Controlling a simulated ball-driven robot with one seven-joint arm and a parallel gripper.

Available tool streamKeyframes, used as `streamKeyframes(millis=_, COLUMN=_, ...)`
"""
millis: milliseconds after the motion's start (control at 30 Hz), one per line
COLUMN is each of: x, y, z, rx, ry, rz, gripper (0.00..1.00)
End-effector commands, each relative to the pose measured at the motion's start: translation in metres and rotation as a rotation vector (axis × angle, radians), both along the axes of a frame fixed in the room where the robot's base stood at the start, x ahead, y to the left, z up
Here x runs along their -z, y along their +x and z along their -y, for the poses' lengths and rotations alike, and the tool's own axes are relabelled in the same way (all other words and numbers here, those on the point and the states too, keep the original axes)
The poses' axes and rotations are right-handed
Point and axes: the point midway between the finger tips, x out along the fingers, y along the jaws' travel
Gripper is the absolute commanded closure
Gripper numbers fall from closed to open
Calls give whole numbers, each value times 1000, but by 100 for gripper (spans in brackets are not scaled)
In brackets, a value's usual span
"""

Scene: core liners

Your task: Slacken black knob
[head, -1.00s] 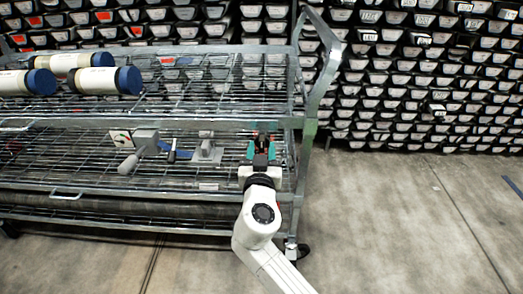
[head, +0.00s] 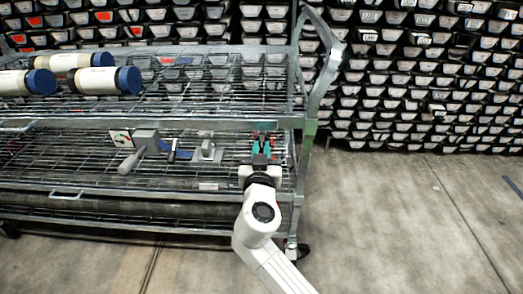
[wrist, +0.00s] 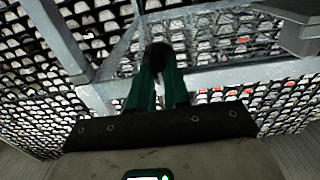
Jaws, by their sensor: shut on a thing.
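The black knob (wrist: 157,56) shows in the wrist view between the tips of two green fingers. My gripper (wrist: 158,72) is shut on it; the fingers cover its sides. In the head view my gripper (head: 263,137) reaches the right end of the cart's lower shelf, with a small dark shape at its tips. The knob's mounting is hidden behind the fingers.
The wire-mesh cart (head: 220,121) has a metal post and slanted handle (head: 323,70) just right of my gripper. A grey lever device (head: 147,141) and a grey bracket (head: 207,150) stand to its left. White tubes with blue caps (head: 105,80) lie above. Floor at right is clear.

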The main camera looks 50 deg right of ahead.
Motion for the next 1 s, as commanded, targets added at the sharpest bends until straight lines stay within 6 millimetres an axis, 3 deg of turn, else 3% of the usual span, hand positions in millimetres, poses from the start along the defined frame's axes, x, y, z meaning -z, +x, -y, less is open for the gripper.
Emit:
streamKeyframes(millis=367, x=1, y=0, z=-1, rx=-1, ry=-68, rz=-88, gripper=100)
streamKeyframes(millis=1000, x=1, y=2, z=-3, rx=-2, ry=-424, rz=-545, gripper=100)
